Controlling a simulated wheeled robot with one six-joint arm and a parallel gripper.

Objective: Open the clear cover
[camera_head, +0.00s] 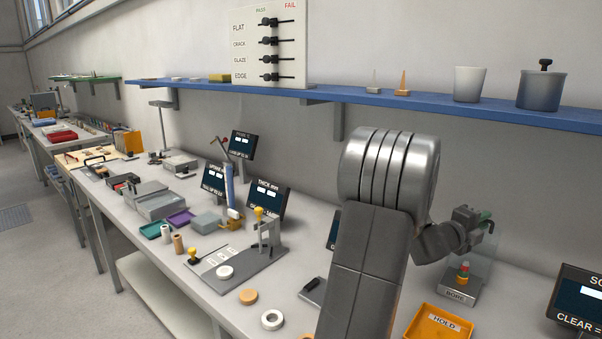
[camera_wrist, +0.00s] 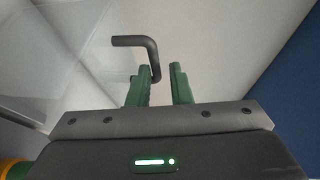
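The clear cover (camera_head: 484,257) stands over the BORE station (camera_head: 456,296) at the right of the bench. A red, green and yellow piece (camera_head: 463,273) shows inside it. In the wrist view, clear panels of the cover (camera_wrist: 85,35) fill the left side. A black bent handle (camera_wrist: 135,41) shows just ahead of my fingers. My gripper (camera_head: 485,220) is at the top of the cover in the head view. In the wrist view, its green fingers (camera_wrist: 161,82) are apart. The lower end of the handle lies near the left fingertip, partly in the gap; contact cannot be told.
An orange HOLD tray (camera_head: 435,324) sits in front of the BORE station. A dark screen (camera_head: 580,300) stands at the right edge. A blue shelf (camera_head: 430,100) runs along the wall above, with a grey pot (camera_head: 540,92) on it. My arm hides part of the bench.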

